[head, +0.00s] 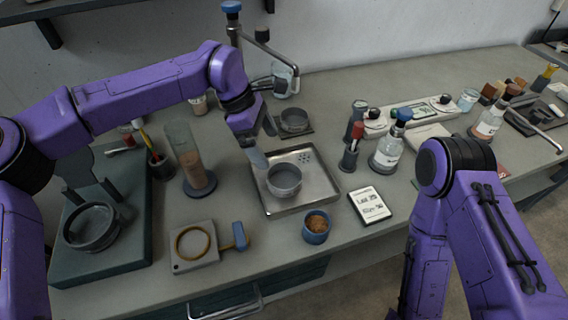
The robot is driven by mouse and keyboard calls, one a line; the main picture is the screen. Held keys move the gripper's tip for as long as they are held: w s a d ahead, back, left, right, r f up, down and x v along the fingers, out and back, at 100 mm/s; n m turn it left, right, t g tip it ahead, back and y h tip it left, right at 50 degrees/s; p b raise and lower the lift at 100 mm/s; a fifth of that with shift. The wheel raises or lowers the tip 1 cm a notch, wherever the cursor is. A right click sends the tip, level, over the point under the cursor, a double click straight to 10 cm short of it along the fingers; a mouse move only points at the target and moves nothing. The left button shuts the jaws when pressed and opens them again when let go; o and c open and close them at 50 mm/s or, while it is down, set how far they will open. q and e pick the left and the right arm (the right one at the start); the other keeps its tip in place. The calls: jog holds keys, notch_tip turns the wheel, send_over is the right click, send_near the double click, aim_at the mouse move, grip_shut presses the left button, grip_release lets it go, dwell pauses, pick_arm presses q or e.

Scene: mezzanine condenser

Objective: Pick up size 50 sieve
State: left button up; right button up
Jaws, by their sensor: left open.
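Several round grey sieve-like pans are in the head view; no size marking on them is readable. One pan (284,181) stands in a shallow metal tray (262,207) at the centre. Another pan (294,121) sits on a dark pad behind the tray. A larger pan (90,228) rests on the dark green block at left. I cannot tell which is size 50. My left gripper (264,142) is open and empty, above the tray's back left corner, up and left of the central pan and apart from it. My right arm shows at right, but its gripper is out of view.
A card (370,205) with small handwriting lies right of the tray. A blue cup (316,226) is in front. A tall clear cylinder (185,155) stands left of the tray. A blue-capped bottle (389,150) stands at right. A grey tap (262,40) rises behind.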

aim_at(288, 183)
pick_arm(q)
jog(key=s+d+f, duration=0.1)
jog(key=s+d+f+p, duration=0.1)
jog(key=s+f, duration=0.1)
jog(key=shift+d+f+p, duration=0.1)
jog(key=shift+f+p, duration=0.1)
jog(key=shift+p, duration=0.1)
jog(key=f, duration=0.1)
jog(key=w+d+f+p, duration=0.1)
jog(key=f, duration=0.2)
jog(key=shift+w+d+f+p, duration=0.2)
jog(key=shift+d+f+p, duration=0.1)
jog(key=shift+f+p, duration=0.1)
jog(key=shift+f, duration=0.2)
jog(key=shift+s+r, duration=0.15)
jog(key=shift+s, duration=0.25)
jog(key=shift+c, duration=0.3)
jog(key=shift+w, duration=0.1)
jog(key=c, duration=0.8)
pick_arm(e)
jog(key=r, duration=0.1)
jog(key=s+r, duration=0.1)
jog(key=r, duration=0.1)
jog(key=shift+s+r, duration=0.25)
jog(key=shift+r, duration=0.05)
